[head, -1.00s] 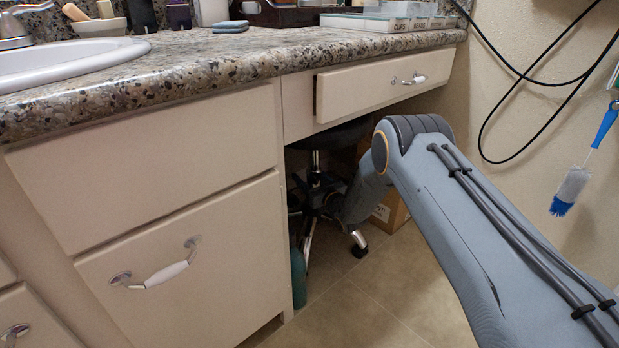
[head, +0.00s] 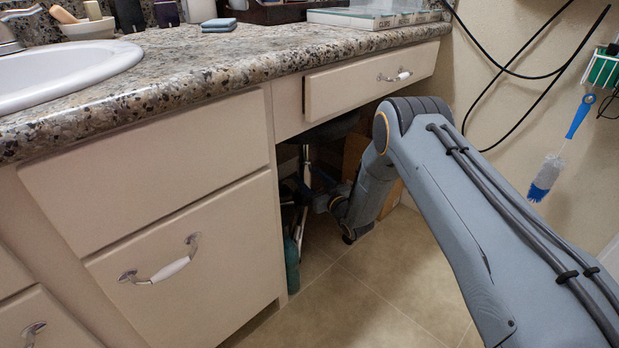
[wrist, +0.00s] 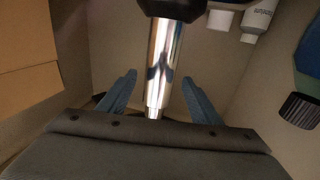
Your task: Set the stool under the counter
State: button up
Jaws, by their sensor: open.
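The stool stands in the knee space under the granite counter (head: 240,62). Its dark seat (head: 336,126) is partly in shadow beneath the drawer, and its chrome column (head: 306,165) shows below. The column also fills the middle of the wrist view (wrist: 162,65). My gripper (wrist: 157,85) is open, with one blue-grey finger on each side of the column. I cannot tell whether either finger touches it. In the head view my gripper (head: 318,199) is small and dark at the column, and my forearm hides part of the stool's base.
The drawer (head: 370,82) above the knee space stands slightly out. A teal bottle (head: 291,265) is by the cabinet side (head: 180,235). A cardboard box (head: 391,198) is behind my arm. Black cables (head: 520,75) and a blue brush (head: 562,150) hang at right. Open floor lies in front.

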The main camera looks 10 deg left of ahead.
jog(key=shift+r, duration=0.35)
jog(key=s+d+r+m+g+h+p, duration=0.1)
jog(key=s+r+m+g+h+p, duration=0.15)
jog(key=s+r+h, duration=0.6)
jog(key=s+d+r+g+h+p, duration=0.1)
jog(key=s+d+r+g, duration=0.2)
jog(key=s+d+r, duration=0.85)
jog(key=s+r+g+h+p, duration=0.15)
jog(key=s+r+g, duration=0.3)
jog(key=s, duration=1.55)
jog(key=s+d+r+g+p, duration=0.1)
jog(key=s+d+r+g, duration=0.2)
jog(key=s+d+r, duration=0.8)
jog(key=s+d+r+m+p, duration=0.1)
jog(key=d+r+m+p, duration=0.1)
jog(key=d+r+p, duration=0.3)
jog(key=s+d+r+m+h+p, duration=0.1)
jog(key=d+r+p, duration=0.4)
jog(key=r+p, duration=0.6)
jog(key=s+d+r+m+p, duration=0.2)
jog(key=d+r+p, duration=0.3)
jog(key=p, duration=1.6)
notch_tip(320, 180, up, 4)
jog(key=shift+d+r+m+h, duration=0.1)
jog(key=shift+d+m+h, duration=0.25)
jog(key=shift+m, duration=0.5)
